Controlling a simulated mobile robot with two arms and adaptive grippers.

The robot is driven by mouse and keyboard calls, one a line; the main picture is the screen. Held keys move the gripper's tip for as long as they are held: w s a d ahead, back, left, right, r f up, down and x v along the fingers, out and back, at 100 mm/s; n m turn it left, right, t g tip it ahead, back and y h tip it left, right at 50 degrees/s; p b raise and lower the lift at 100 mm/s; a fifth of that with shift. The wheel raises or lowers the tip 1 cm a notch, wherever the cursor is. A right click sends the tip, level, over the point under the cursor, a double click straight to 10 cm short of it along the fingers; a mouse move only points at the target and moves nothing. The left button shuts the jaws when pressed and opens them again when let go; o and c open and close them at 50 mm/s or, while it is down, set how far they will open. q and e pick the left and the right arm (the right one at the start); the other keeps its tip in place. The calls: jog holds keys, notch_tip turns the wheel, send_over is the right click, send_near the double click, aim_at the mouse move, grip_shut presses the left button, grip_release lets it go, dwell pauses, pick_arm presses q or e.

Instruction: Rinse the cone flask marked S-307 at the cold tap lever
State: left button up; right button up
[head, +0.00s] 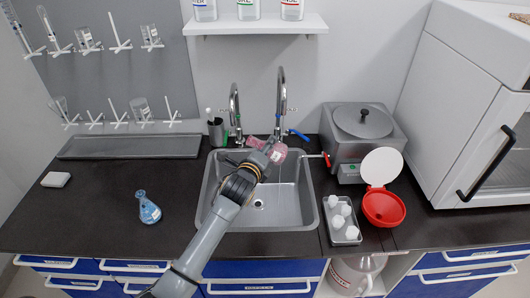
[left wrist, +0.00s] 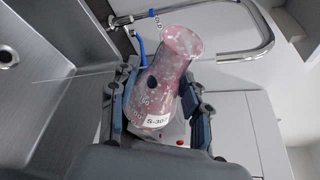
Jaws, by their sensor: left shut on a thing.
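The pink, white-speckled cone flask (left wrist: 160,85) carries a white label reading S-30 and a last digit that is hard to read. My left gripper (left wrist: 155,100) is shut around its body. In the head view the flask (head: 279,153) is held tilted above the back of the sink (head: 297,205), beside the right-hand tap (head: 282,100). A blue lever (head: 299,134) sits at that tap's right; it also shows in the left wrist view (left wrist: 140,46). A thin pale line runs left of the flask in the wrist view; I cannot tell whether it is water.
A second tap (head: 235,108) with a green lever stands left. A red lever (head: 326,160) lies by the steel bath (head: 352,150). A blue flask (head: 148,208) stands on the left counter.

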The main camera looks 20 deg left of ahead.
aim_at(264, 143)
pick_arm(q)
jog(key=shift+w+d+r+n+t+h+b, duration=0.15)
jog(key=shift+r+n+t+h+b, duration=0.15)
jog(key=shift+n+b, duration=0.65)
jog(key=shift+s+d+r+n+t+h+b, duration=0.15)
jog(key=shift+n+t+b, duration=0.4)
jog(key=shift+b, duration=0.7)
jog(key=n, duration=0.1)
jog(key=r+n+t+b, duration=0.1)
jog(key=n, duration=0.1)
jog(key=shift+w+b, duration=0.1)
jog(key=shift+b, duration=0.2)
jog(key=n, duration=0.1)
jog(key=r+n+t+b, duration=0.1)
jog(key=n, duration=0.1)
jog(key=shift+a, duration=0.1)
jog(key=n+b, duration=0.1)
jog(key=n+t, duration=0.1)
jog(key=shift+a+r+n+b, duration=0.1)
jog(key=shift+r+n+b, duration=0.15)
jog(key=shift+n+b, duration=0.1)
jog(key=shift+a+r+n+t+y+b, duration=0.15)
jog(key=shift+r+n+t+y+b, duration=0.15)
jog(key=shift+n, duration=0.45)
jog(key=shift+a+r+n+t+y+b, duration=0.15)
jog(key=shift+n+y, duration=0.2)
jog(key=shift+n, duration=0.35)
jog(key=shift+c, duration=0.2)
